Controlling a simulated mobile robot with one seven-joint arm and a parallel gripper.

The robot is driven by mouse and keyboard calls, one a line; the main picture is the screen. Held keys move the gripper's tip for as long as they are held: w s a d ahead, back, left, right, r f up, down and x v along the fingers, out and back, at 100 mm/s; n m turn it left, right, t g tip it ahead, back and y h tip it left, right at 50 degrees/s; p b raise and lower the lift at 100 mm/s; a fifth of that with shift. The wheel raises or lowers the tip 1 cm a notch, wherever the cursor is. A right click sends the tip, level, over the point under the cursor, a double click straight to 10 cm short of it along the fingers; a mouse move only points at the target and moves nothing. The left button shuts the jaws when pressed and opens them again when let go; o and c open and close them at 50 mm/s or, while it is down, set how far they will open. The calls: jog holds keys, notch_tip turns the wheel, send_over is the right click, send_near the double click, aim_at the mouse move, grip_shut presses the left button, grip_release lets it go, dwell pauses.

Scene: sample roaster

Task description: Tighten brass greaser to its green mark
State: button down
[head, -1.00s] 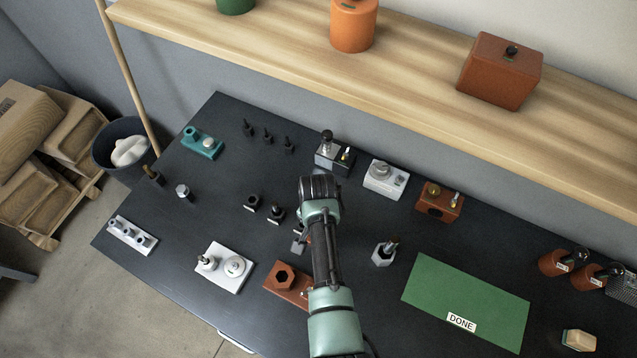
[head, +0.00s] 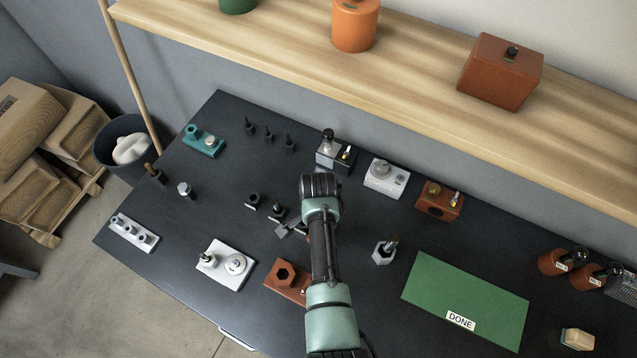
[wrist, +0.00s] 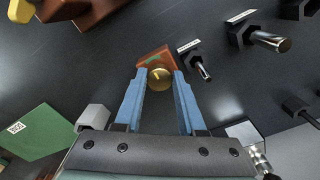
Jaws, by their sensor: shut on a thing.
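The brass greaser (wrist: 160,78) shows as a round brass cap with a small pale line on top, in the wrist view. It sits at the edge of a red-brown block (wrist: 154,57) with a green mark on its upper face. My gripper (wrist: 160,80) has its two blue fingers shut on the greaser, one on each side. Whether the pale line meets the green mark I cannot tell. In the head view my arm hides the greaser and most of the block and gripper.
Black fixtures (head: 278,210) stand left of my arm, and a grey hex holder (head: 383,252) stands to its right. A red-brown plate with a hex hole (head: 284,277) lies nearer. The green DONE mat (head: 460,290) is bare. A shelf (head: 410,50) runs behind the table.

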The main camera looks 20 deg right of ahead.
jog(key=c, duration=0.5)
grip_release()
jog(key=shift+r, duration=0.15)
notch_tip(320, 180, up, 13)
jog(key=b, duration=0.1)
jog(key=shift+f, duration=0.2)
dwell(0.5)
